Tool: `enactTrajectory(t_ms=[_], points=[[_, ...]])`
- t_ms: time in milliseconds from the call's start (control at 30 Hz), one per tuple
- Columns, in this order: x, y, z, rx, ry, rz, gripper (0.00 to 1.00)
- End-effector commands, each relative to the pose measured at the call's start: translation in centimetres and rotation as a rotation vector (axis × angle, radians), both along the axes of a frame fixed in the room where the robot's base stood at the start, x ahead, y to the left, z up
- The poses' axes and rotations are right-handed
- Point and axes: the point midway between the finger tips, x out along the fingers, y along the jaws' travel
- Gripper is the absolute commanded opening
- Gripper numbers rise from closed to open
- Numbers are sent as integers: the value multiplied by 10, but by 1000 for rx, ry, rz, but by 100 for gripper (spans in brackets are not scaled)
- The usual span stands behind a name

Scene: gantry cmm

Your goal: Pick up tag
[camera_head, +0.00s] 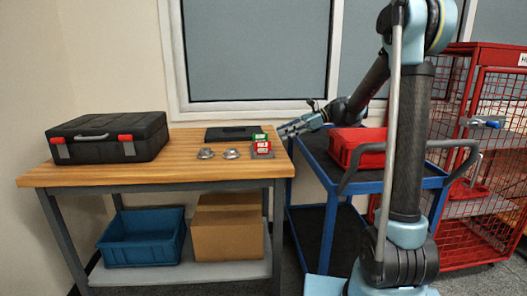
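A small red and white tag (262,146) is near the right end of the wooden table (100,174), on or against a small grey holder. A green tag (259,137) shows just behind it. The writing on both is too small to read. My gripper (282,130) reaches in from the right, low over the table's right edge and pointing left. Its fingertips are just right of the tags and seem apart from them. I see nothing held, but the fingers are too small to show whether they are open or shut.
Two small metal parts (231,153) lie left of the tags, and a flat black item (232,133) lies behind. A black case (108,137) stands at the table's left. A blue cart (331,186) with a red box (358,147) and a red cage (487,120) are right.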

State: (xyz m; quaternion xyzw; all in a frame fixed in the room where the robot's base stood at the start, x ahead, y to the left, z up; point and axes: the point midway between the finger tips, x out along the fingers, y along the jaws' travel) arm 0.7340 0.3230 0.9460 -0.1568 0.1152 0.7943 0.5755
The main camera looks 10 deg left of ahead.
Motion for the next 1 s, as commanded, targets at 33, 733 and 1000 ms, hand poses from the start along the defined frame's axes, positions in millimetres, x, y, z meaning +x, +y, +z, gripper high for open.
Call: enactTrajectory(t_ms=[33, 733, 1000], points=[[-3, 9, -3, 0, -1, 4, 28], [-20, 66, -35, 0, -3, 2, 28], [-28, 89, -47, -1, -1, 0, 28]])
